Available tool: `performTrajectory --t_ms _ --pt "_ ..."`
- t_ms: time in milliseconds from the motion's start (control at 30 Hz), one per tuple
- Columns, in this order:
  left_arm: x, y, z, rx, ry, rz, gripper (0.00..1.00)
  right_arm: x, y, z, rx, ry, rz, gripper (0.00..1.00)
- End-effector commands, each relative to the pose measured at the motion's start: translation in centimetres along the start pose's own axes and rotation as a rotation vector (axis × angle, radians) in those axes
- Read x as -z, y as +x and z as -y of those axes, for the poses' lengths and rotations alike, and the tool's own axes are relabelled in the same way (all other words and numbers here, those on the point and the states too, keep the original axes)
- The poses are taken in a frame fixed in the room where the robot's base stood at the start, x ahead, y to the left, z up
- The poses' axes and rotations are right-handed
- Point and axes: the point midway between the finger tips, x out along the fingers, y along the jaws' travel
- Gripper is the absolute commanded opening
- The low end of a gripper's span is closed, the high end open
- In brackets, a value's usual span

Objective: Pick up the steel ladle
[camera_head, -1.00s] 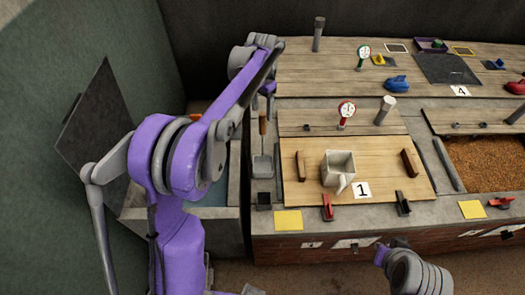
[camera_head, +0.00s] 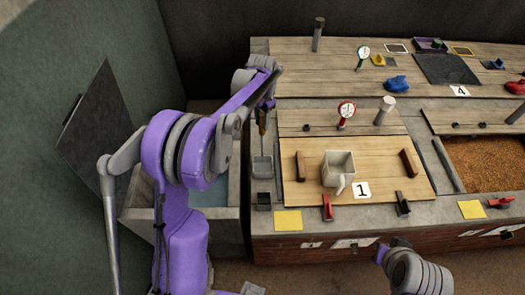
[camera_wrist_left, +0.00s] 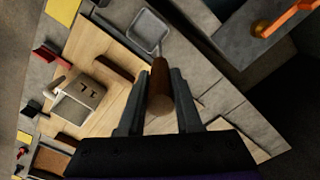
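The steel ladle (camera_head: 262,167) has a square metal scoop and an upright wooden handle, at the left end of the counter. In the left wrist view its scoop (camera_wrist_left: 148,32) lies beyond my fingertips, and its brown handle (camera_wrist_left: 160,88) runs between them. My left gripper (camera_wrist_left: 160,78) is open, with one finger on each side of the handle. Any contact with the handle is hard to make out. In the head view the left gripper (camera_head: 266,102) is small and partly hidden by my arm.
A grey square jug (camera_head: 338,165) stands on a wooden lid (camera_head: 300,195) beside the ladle, between two brown handles. A small dark box (camera_head: 264,199) is in front of the scoop. A grain-filled bin (camera_head: 490,163) is at right. A dark panel (camera_head: 98,125) stands at left.

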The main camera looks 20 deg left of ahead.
Motion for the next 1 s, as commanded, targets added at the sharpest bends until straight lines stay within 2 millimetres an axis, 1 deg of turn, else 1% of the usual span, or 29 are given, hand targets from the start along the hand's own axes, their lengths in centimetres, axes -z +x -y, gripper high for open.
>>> performTrajectory --t_ms 33,100,167,1000 --pt "0.00 -0.01 0.00 0.000 0.000 0.000 0.22 0.00 0.00 0.00 0.000 0.000 0.000 0.00" --pt "0.00 -0.01 0.00 0.000 0.000 0.000 0.10 0.00 0.00 0.00 0.000 0.000 0.000 0.00" --pt "0.00 -0.02 0.00 0.000 0.000 0.000 0.00 0.00 0.00 0.00 0.000 0.000 0.000 0.00" --pt "0.00 -0.03 0.00 0.000 0.000 0.000 0.00 0.00 0.00 0.00 0.000 0.000 0.000 0.00"
